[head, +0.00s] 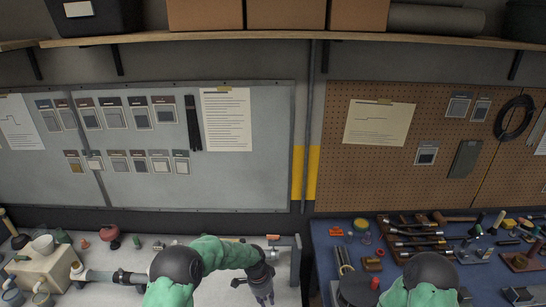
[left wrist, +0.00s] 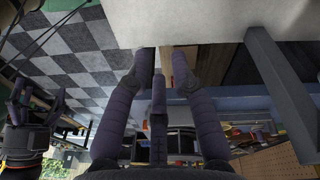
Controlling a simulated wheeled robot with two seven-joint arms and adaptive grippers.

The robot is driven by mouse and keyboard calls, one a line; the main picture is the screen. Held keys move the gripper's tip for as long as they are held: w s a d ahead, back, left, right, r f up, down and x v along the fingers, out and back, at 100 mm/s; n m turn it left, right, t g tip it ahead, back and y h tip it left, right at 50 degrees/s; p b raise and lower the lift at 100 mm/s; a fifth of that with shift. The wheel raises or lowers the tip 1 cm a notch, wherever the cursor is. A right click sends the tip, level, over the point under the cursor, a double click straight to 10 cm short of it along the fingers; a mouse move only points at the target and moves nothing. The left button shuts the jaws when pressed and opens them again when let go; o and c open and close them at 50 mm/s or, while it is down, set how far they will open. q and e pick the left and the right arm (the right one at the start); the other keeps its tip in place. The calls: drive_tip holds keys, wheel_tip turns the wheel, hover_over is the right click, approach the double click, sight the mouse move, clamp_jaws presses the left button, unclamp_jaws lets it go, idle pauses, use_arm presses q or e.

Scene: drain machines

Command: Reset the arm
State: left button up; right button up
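My left gripper (head: 262,292) hangs fingers down over the pale left bench (head: 215,290), at the end of the green left arm.
A beige machine block (head: 45,268) with a pipe stands at the left of the pale bench. The blue bench (head: 325,240) carries several tools and parts. A pegboard (head: 375,170) and a grey board (head: 250,180) stand behind. A shelf (head: 300,35) with boxes runs above.

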use_arm(q)
drive_tip(key=s+a+f+n+b, duration=0.1)
drive_tip(key=s+f+n+b, duration=0.1)
drive_tip(key=s+f, duration=0.2)
drive_tip(key=s+a+f+n+h+b, duration=0.1)
drive_tip(key=s+f+n+b, duration=0.1)
drive_tip(key=s+f, duration=0.3)
drive_tip(key=s+a+f+n+b, duration=0.1)
drive_tip(key=s+f+n+b, duration=0.1)
drive_tip(key=f, duration=0.4)
drive_tip(key=shift+s+a+f+n+h+b, duration=0.15)
drive_tip(key=shift+s+n+b, duration=0.1)
drive_tip(key=shift+s, duration=0.35)
drive_tip(key=shift+s+a+f+n+h+b, duration=0.15)
drive_tip(key=shift+s+n, duration=0.1)
drive_tip(key=shift+s, duration=0.35)
drive_tip(key=s+a+f+n+b, duration=0.2)
drive_tip(key=s+f+n+b, duration=0.1)
drive_tip(key=s, duration=0.5)
drive_tip(key=s+a+f+n+b, duration=0.1)
drive_tip(key=s+f+n+b, duration=0.3)
drive_tip(key=s+n, duration=0.2)
drive_tip(key=s, duration=0.2)
drive_tip(key=shift+s+a+t, duration=0.4)
use_arm(e)
wheel_tip(320, 180, down, 15)
use_arm(q)
drive_tip(key=shift+f, duration=0.1)
use_arm(e)
drive_tip(key=c, duration=1.2)
